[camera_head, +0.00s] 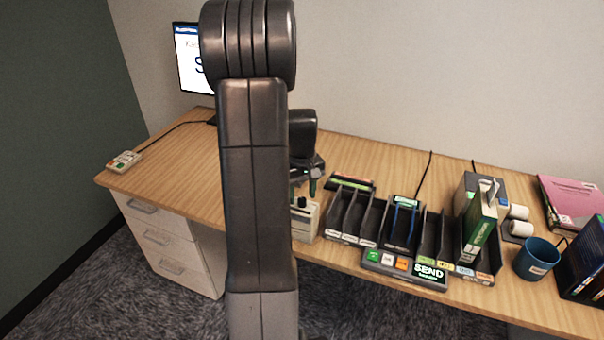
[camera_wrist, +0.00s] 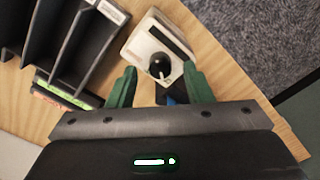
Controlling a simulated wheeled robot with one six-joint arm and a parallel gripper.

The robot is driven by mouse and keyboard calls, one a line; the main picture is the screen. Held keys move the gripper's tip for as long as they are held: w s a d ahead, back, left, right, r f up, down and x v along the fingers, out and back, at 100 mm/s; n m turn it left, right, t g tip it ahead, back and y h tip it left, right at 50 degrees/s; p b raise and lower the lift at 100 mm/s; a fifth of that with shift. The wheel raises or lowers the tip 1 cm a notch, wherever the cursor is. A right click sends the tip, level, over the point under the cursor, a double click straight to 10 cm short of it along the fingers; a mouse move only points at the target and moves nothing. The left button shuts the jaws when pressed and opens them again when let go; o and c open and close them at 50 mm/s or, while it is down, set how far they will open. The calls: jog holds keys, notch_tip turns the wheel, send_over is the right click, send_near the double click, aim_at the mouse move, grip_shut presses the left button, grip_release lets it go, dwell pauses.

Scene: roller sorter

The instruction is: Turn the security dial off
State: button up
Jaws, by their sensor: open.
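The security dial is a black knob (camera_wrist: 159,65) on a small pale box (camera_wrist: 150,45). In the wrist view it lies just beyond and between my fingertips. My gripper (camera_wrist: 160,78) has two green fingers spread apart, with nothing held between them. The knob's lower side is close to the fingers; I cannot tell whether they touch. In the head view the pale box (camera_head: 304,222) stands near the front edge of the desk, partly hidden by my arm, with the black knob (camera_head: 301,203) on top. My gripper (camera_head: 312,188) is just above it.
Dark sorter bins (camera_head: 345,215) stand directly right of the dial box. A button panel with a SEND display (camera_head: 430,273) sits in front of them. A small keypad (camera_head: 124,161) lies at the desk's left end. A blue mug (camera_head: 535,259) stands at right. The desk between keypad and arm is clear.

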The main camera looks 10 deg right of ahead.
aim_at(302, 198)
notch_tip(302, 198, up, 12)
jog(key=shift+r, duration=0.15)
dwell(0.4)
notch_tip(302, 198, down, 14)
jog(key=shift+r, duration=0.1)
dwell(0.5)
